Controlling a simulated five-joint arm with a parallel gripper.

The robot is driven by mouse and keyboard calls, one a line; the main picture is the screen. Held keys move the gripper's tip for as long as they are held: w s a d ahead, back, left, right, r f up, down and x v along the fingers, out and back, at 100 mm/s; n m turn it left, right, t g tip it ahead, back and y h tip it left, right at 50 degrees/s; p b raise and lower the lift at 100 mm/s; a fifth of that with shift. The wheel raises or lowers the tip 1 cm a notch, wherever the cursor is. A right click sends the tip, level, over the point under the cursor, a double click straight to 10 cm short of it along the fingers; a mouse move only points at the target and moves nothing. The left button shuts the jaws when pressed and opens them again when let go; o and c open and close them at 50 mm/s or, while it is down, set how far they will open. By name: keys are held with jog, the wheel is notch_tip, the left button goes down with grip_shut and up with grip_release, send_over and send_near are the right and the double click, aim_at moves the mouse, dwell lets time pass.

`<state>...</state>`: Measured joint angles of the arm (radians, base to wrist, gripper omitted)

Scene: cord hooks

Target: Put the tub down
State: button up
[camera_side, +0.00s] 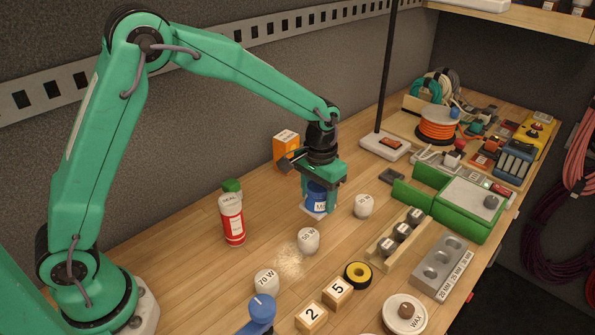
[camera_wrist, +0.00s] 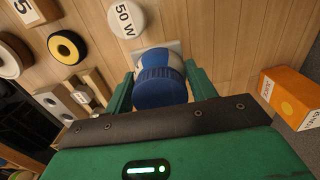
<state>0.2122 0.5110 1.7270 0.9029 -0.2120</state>
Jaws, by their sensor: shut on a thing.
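The tub (camera_side: 317,195) is blue with a pale label reading "M", partly hidden by a finger. My gripper (camera_side: 320,203) points down and is shut on it, with a green finger on each side. In the wrist view the tub's ribbed blue lid (camera_wrist: 155,90) sits between the fingers of my gripper (camera_wrist: 162,88), with a white band beyond it. A pale square pad (camera_side: 314,212) lies on the bench beneath the tub, and its edge also shows in the wrist view (camera_wrist: 175,46). The tub looks upright and very low over the pad; I cannot tell whether they touch.
A white "50 W" knob (camera_side: 308,241) and another white knob (camera_side: 363,206) stand near the pad. An orange box (camera_side: 286,149) is behind my gripper. A red-and-white canister (camera_side: 232,222) stands to the left. A wooden rack (camera_side: 398,240) and green holder (camera_side: 462,205) are to the right.

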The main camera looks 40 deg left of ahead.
aim_at(318, 186)
jog(key=shift+f, duration=3.45)
jog(key=shift+f, duration=0.15)
jog(key=o, duration=1)
notch_tip(318, 186, up, 11)
jog(key=shift+r, duration=0.7)
